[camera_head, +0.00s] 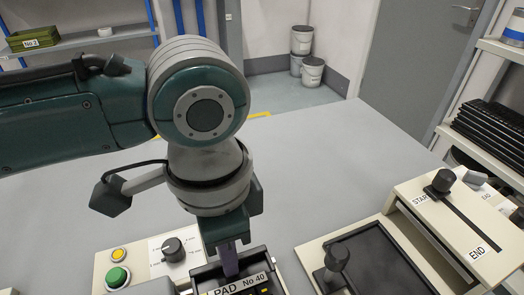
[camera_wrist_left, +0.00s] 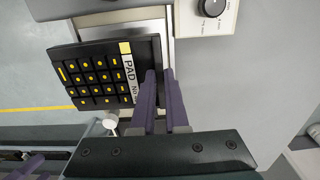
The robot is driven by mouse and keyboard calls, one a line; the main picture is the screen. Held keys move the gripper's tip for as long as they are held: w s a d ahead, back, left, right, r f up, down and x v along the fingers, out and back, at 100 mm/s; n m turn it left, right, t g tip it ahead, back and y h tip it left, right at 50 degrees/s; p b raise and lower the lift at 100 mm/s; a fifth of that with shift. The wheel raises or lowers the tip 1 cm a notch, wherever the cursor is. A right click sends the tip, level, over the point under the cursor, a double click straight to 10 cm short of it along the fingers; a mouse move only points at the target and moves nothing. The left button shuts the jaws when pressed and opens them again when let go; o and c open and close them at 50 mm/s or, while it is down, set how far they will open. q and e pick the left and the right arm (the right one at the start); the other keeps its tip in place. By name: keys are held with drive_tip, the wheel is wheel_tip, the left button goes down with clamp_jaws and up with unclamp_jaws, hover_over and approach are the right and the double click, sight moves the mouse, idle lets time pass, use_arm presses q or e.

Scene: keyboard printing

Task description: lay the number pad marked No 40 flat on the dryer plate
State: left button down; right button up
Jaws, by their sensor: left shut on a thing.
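The number pad (camera_head: 242,286) is black with yellow-marked keys and a label strip reading "PAD No 40"; only its label end shows at the bottom of the head view. In the left wrist view most of its key face (camera_wrist_left: 95,77) shows. My left gripper (camera_head: 230,262) is shut on its label edge, with purple fingers (camera_wrist_left: 160,100). A light metallic plate (camera_wrist_left: 150,28), apparently the dryer plate, shows partly beneath the pad in the wrist view. I cannot tell whether the pad touches it.
Beside the pad stands a control box with a green button (camera_head: 117,277), a yellow button (camera_head: 119,255) and a dial (camera_head: 173,249). At right is a printing unit (camera_head: 455,225) marked START and END, next to a dark-bedded frame (camera_head: 375,262). The table behind (camera_head: 330,150) is clear.

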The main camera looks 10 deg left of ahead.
use_arm(q)
drive_tip(key=shift+w+d+f+b, duration=0.1)
drive_tip(key=shift+f+b, duration=0.6)
wheel_tip(320, 180, down, 3)
drive_tip(key=b, duration=0.3)
drive_tip(key=shift+b, duration=0.35)
drive_tip(key=shift+f, duration=1.2)
drive_tip(key=shift+f+b, duration=0.4)
drive_tip(key=c, duration=0.8)
unclamp_jaws()
drive_tip(key=shift+c, duration=0.2)
